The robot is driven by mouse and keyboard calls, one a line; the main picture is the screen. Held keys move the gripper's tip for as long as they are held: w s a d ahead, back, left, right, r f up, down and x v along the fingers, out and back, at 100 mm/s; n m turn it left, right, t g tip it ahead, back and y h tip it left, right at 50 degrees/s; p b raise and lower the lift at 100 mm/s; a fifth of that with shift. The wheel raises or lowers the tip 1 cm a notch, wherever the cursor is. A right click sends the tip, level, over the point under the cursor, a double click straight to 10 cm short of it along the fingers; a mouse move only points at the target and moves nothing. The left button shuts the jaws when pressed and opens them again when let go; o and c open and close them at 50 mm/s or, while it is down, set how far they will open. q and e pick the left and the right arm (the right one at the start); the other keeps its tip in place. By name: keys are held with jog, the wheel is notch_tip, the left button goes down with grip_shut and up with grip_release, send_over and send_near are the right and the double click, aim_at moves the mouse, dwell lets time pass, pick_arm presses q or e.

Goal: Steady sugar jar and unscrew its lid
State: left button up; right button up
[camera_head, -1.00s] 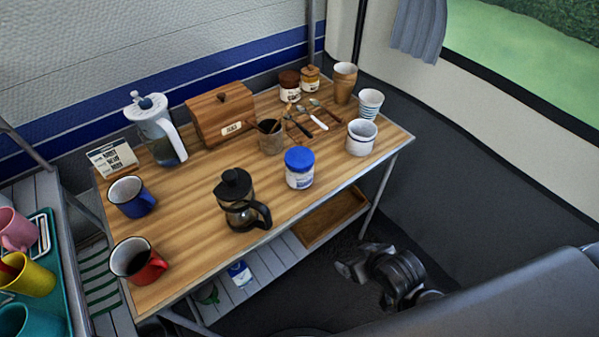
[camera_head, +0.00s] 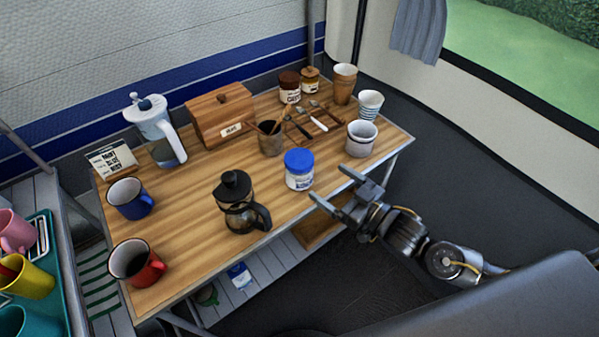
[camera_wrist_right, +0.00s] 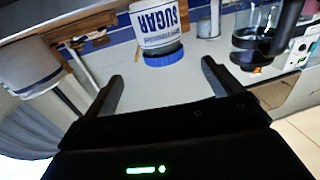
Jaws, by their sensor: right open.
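The sugar jar (camera_head: 299,178) is white with a blue lid (camera_head: 299,160) and stands upright on the wooden table near its front edge. In the right wrist view the jar (camera_wrist_right: 155,22) shows upside down with the word SUGAR, its blue lid (camera_wrist_right: 164,56) on. My right gripper (camera_head: 327,186) is open and empty at the table's front edge, just right of the jar and apart from it. In the right wrist view the jar lies beyond and between the two open fingers (camera_wrist_right: 162,78). My left gripper is not in view.
A black French press (camera_head: 236,203) stands left of the jar on the table (camera_head: 190,215). A white cup (camera_head: 361,138) stands to the right. Bare table lies between jar and press.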

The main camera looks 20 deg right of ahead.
aim_at(310, 169)
jog(key=x, duration=0.5)
jog(key=shift+p, duration=0.35)
jog(key=shift+w, duration=0.15)
jog(key=x, duration=0.1)
jog(key=p+x, duration=0.1)
jog(key=x, duration=0.2)
jog(key=shift+w+a+r, duration=0.25)
jog(key=shift+a+r, duration=0.05)
jog(key=shift+a, duration=0.1)
jog(key=shift+w+a+f, duration=0.1)
jog(key=shift+w, duration=0.05)
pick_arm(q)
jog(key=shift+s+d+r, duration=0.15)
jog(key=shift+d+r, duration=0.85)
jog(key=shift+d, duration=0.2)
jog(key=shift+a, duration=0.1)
pick_arm(e)
jog(key=shift+c, duration=0.3)
jog(key=c, duration=0.5)
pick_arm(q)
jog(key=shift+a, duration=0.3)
pick_arm(e)
jog(key=c, duration=0.7)
